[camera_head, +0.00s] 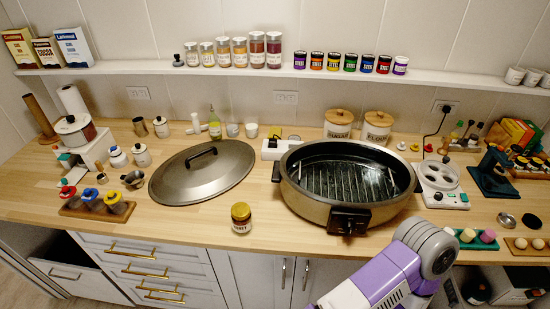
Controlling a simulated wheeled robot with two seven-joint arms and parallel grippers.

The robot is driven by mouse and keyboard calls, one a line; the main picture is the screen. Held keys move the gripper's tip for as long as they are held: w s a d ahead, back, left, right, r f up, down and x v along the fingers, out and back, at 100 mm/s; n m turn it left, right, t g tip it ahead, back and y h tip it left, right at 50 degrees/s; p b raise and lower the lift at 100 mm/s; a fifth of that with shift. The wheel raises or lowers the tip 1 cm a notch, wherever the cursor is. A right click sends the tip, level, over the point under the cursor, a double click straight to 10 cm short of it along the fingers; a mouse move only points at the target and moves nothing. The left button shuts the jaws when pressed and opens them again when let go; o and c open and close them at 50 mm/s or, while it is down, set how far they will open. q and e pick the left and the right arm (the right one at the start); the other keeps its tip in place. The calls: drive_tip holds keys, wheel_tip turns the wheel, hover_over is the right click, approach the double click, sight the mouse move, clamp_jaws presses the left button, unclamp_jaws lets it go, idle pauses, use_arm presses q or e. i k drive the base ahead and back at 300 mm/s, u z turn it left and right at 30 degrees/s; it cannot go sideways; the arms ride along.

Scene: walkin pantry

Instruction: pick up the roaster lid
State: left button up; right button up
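The roaster lid (178,183) is a large grey metal oval with a dark loop handle (201,153) on top. It lies flat on the wooden counter, handle up, left of the roaster (297,201). The roaster is an open oval pan with a ribbed inside and a black control box (348,221) at its front. Neither of my grippers shows in this view. Only a purple and white part of my arm is in view at the lower right, in front of the counter and apart from the lid.
A small jar (241,218) stands on the counter (190,225) right of the lid's front edge. A rack of colored-lidded jars (91,203) stands left of the lid. A white power strip (276,149) lies between lid and roaster. Bottles and canisters line the back.

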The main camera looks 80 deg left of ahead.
sight(203, 172)
drive_tip(key=z, duration=0.5)
drive_tip(key=k, duration=1.55)
drive_tip(key=u, duration=1.95)
